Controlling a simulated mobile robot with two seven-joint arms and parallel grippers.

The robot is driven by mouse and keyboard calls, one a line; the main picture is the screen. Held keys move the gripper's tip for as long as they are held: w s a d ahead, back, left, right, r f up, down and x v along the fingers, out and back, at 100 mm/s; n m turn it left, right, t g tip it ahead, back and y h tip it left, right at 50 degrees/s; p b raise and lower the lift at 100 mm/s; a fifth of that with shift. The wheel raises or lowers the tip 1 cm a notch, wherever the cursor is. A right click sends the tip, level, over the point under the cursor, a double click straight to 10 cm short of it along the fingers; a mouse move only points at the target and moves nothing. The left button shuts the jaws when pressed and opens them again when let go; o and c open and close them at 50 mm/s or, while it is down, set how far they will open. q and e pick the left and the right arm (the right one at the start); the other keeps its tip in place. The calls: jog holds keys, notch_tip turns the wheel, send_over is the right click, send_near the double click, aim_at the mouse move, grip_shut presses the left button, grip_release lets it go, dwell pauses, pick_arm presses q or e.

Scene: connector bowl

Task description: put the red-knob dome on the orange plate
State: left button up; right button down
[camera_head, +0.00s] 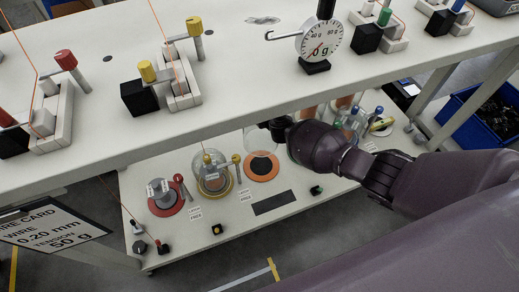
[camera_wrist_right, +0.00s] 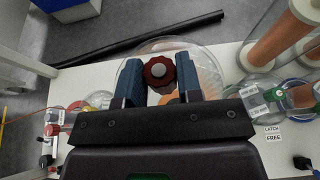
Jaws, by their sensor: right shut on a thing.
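My right gripper (camera_head: 278,127) reaches under the upper shelf from the right. In the right wrist view its two blue fingers (camera_wrist_right: 159,84) are shut on the red knob (camera_wrist_right: 158,71) of a clear dome (camera_wrist_right: 160,45). The dome (camera_head: 260,140) also shows in the head view, hanging below the gripper. The orange plate (camera_head: 262,168), with a dark ring, lies on the lower shelf beneath and slightly in front of it in the picture. Orange shows through the dome in the wrist view. I cannot tell the exact gap. My left gripper is out of view.
A dome with a yellow knob (camera_head: 211,172) stands just left of the orange plate. A spool on a red plate (camera_head: 170,207) is further left. Blue-topped glassware (camera_head: 350,122) stands to the right. The upper shelf (camera_head: 235,90) overhangs this space. A dark flat strip (camera_head: 273,203) lies in front.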

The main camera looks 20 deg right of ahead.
jog(key=f, duration=0.2)
jog(key=f+b, duration=0.1)
jog(key=f, duration=0.1)
jog(key=shift+s, duration=0.4)
pick_arm(q)
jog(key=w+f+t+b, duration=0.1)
jog(key=b, duration=0.3)
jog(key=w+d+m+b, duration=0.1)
jog(key=b, duration=0.3)
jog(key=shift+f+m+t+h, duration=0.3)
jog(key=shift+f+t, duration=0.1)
pick_arm(e)
notch_tip(320, 180, down, 11)
jog(key=shift+w+f, duration=0.2)
jog(key=shift+w, duration=0.05)
pick_arm(q)
jog(key=b, duration=0.1)
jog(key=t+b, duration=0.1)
jog(key=b, duration=0.1)
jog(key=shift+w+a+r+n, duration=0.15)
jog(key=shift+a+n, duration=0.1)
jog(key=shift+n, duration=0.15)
pick_arm(e)
notch_tip(320, 180, down, 4)
jog(key=shift+w+r, duration=0.1)
jog(key=shift+r, duration=0.05)
